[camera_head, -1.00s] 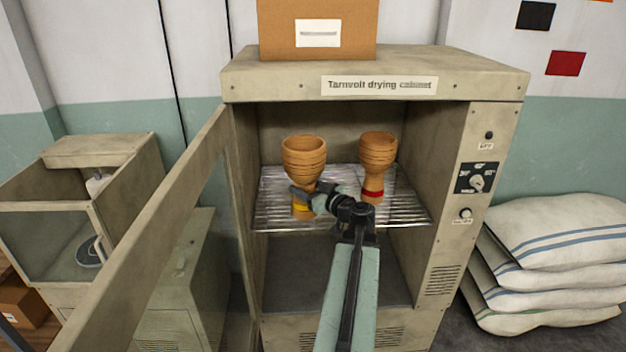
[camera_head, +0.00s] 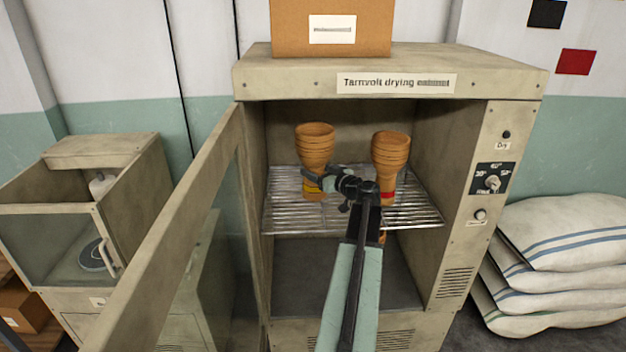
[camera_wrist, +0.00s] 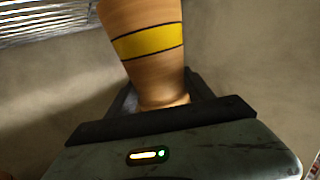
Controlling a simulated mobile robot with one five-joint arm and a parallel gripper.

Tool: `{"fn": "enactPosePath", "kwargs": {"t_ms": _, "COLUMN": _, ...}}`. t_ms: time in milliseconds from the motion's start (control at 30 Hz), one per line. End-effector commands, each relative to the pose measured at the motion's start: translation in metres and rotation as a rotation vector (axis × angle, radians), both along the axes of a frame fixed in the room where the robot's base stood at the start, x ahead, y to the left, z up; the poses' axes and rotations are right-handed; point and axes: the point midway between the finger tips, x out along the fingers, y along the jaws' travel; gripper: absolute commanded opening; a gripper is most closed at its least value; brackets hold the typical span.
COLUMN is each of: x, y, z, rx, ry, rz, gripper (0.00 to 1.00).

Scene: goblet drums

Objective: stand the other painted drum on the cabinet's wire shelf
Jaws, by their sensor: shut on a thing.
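The drum with the yellow band (camera_head: 314,143) is upright inside the open drying cabinet, left of the other drum. My gripper (camera_head: 317,182) is shut on its lower, narrow part. In the wrist view the drum (camera_wrist: 135,18) stands between the dark fingers (camera_wrist: 163,100), its yellow band above them. The drum with the red band (camera_head: 390,151) stands on the right of the wire shelf (camera_head: 288,215), apart from the yellow-banded one. I cannot tell whether the held drum's base touches the shelf. My arm hides part of the shelf's middle.
The cabinet's door (camera_head: 185,215) is open on the left. The cabinet's right wall (camera_head: 440,150) is close to the red-banded drum. A cardboard box (camera_head: 290,25) is on top. Sacks (camera_head: 570,245) lie to the right, and a smaller cabinet (camera_head: 125,170) stands at left.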

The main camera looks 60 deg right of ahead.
Motion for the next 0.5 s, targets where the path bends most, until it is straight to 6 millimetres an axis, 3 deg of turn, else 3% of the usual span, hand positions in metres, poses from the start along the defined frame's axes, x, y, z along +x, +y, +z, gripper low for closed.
{"fn": "enactPosePath", "kwargs": {"t_ms": 33, "x": 0.001, "y": -0.009, "z": -0.003, "rx": 0.0, "ry": -0.001, "rz": -0.002, "gripper": 0.0}}
{"fn": "enactPosePath", "kwargs": {"t_ms": 100, "x": -0.003, "y": -0.008, "z": -0.024, "rx": 0.001, "ry": -0.001, "rz": -0.007, "gripper": 0.0}}
{"fn": "enactPosePath", "kwargs": {"t_ms": 200, "x": -0.006, "y": -0.01, "z": -0.038, "rx": 0.0, "ry": -0.002, "rz": -0.01, "gripper": 0.0}}
{"fn": "enactPosePath", "kwargs": {"t_ms": 500, "x": -0.005, "y": -0.009, "z": -0.036, "rx": 0.001, "ry": -0.001, "rz": -0.01, "gripper": 0.0}}
